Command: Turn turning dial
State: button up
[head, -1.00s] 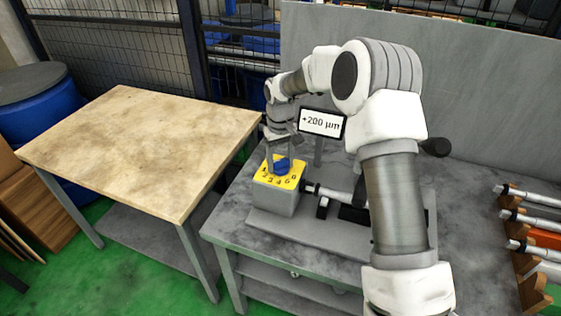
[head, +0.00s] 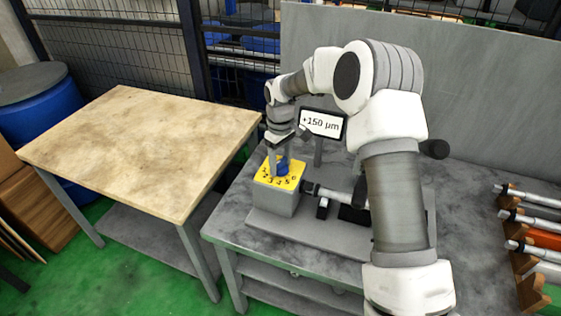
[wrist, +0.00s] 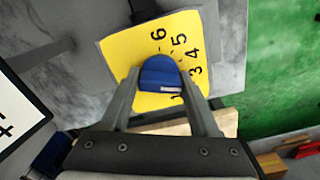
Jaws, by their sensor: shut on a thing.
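The turning dial is a blue knob (head: 282,166) on a yellow numbered plate (head: 264,177) atop a grey box. In the wrist view the blue knob (wrist: 160,76) sits between the two fingers of my gripper (wrist: 158,85), on the yellow plate (wrist: 120,50) with black digits. My gripper (head: 279,160) points down at the plate from above and is shut on the knob. Part of the knob is hidden by the fingers in the head view. A display (head: 323,124) behind the box reads +150 µm.
The grinder's cylindrical shaft (head: 328,191) lies right of the dial box on the grey bench (head: 230,228). A wooden-topped table (head: 140,145) stands left with a bare top. Several cylindrical parts (head: 523,217) rest in a rack at the right.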

aim_at(281, 160)
jog(key=shift+r+n, duration=0.1)
jog(key=shift+n, duration=0.4)
jog(key=o, duration=1.3)
jog(key=shift+r+p, duration=0.3)
jog(key=shift+r, duration=8.35)
